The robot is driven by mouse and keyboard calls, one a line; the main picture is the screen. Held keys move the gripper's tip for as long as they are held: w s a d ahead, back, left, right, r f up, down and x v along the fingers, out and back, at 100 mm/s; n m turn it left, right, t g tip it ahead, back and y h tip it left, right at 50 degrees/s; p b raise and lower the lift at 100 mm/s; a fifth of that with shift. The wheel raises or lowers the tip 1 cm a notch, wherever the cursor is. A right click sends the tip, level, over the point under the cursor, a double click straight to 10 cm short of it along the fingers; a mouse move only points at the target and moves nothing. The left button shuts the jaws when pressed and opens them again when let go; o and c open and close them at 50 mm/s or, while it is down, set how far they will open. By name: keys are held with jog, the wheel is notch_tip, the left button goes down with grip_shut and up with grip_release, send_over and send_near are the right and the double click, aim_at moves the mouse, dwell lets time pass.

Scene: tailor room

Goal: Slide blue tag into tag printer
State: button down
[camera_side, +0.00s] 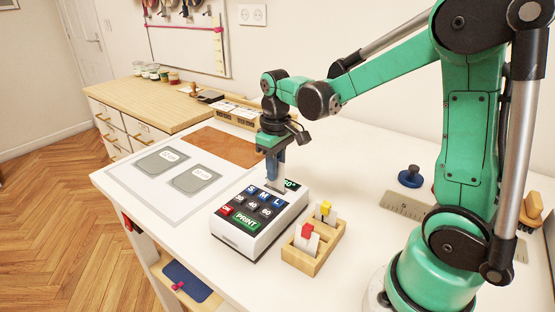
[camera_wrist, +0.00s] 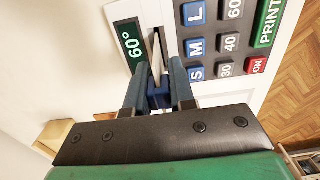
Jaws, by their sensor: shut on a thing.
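The tag printer (camera_side: 240,236) is a white box on the table with S, M, L keys, number keys, a red ON key, a green PRINT key and a small 60° display. My gripper (camera_wrist: 159,98) is shut on the blue tag (camera_wrist: 158,101), holding it by its blue block. The tag's white card points at the slot beside the display, and its tip appears at or in the slot; how deep I cannot tell. In the side view my gripper (camera_side: 273,172) points down over the printer's far end. The printer (camera_wrist: 216,75) fills much of the wrist view.
A wooden holder (camera_side: 304,262) with a red-topped tag (camera_side: 307,231) and a yellow-topped tag (camera_side: 325,208) stands right of the printer. A mat with two grey cards (camera_side: 162,162) lies left. A blue-knobbed object (camera_side: 411,177) and a ruler (camera_side: 403,205) lie to the right.

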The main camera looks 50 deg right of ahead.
aim_at(276, 188)
jog(key=shift+f, duration=1.55)
jog(key=c, duration=0.7)
grip_release()
jog(key=shift+o, duration=0.2)
jog(key=shift+r, duration=2.8)
